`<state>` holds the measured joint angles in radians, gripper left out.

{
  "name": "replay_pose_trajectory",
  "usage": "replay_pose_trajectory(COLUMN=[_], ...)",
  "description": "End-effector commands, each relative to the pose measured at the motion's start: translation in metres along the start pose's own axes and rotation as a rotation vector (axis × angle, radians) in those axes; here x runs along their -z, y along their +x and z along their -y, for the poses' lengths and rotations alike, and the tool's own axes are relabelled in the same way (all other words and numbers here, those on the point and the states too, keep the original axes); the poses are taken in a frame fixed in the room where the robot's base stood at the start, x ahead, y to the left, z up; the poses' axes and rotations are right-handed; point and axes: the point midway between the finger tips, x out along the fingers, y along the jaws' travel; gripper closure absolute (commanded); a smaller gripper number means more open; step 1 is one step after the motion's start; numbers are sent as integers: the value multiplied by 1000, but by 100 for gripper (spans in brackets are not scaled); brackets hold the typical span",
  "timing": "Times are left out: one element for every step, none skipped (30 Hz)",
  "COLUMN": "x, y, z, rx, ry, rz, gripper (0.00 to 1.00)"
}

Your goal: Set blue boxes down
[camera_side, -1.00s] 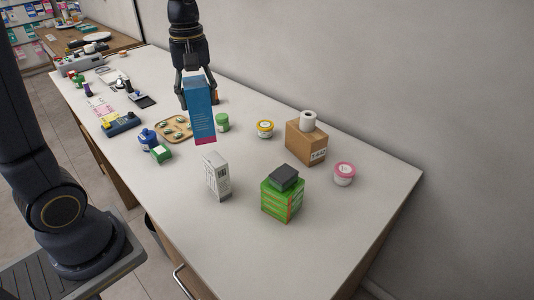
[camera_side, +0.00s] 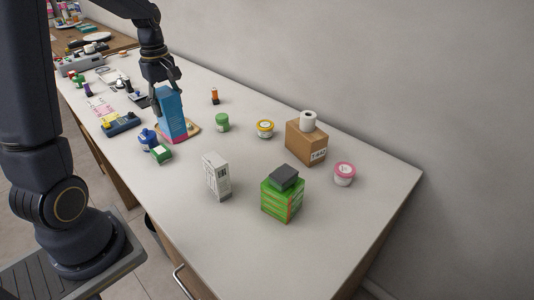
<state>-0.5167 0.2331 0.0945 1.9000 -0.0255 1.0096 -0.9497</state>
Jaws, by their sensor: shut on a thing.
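A tall blue box (camera_side: 171,112) with a pink lower edge stands nearly upright in the side view, a little tilted. My gripper (camera_side: 166,96) is shut on its upper part from above. The box is over or on the wooden tray (camera_side: 194,127), and it hides most of that tray. I cannot tell whether its bottom touches the tray. A smaller blue bottle or jar (camera_side: 147,139) stands just left of the box.
The counter's front right is clear.

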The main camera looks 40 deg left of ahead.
Motion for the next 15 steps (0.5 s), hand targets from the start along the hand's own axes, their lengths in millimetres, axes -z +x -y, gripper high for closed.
replay_pose_trajectory(x=[7, 10, 15, 19, 23, 28, 30, 32, 34, 37, 39, 40, 42, 43, 44], y=[8, 12, 16, 20, 24, 29, 36, 43, 51, 56, 61, 67, 70, 73, 75], z=[-13, -21, -31, -38, -45, -55, -59, -63, -69, -73, -77, -81, -84, -86, -89], rx=[2, 2, 2, 1, 1, 1, 4, 4, 4, 3, 2, 2, 1, 1, 0], ry=[-1, 0, 1, 1, 1, 1, 1, 1, 0, 0, 0, 1, 1, 2, 2], rz=[2, 1, 1, 1, 1, 1, 3, 3, 3, 1, 1, 1, 1, 1, 1], gripper=[88, 88, 88, 88, 88, 88, 88, 88, 88, 88, 88, 88, 88, 88, 88])
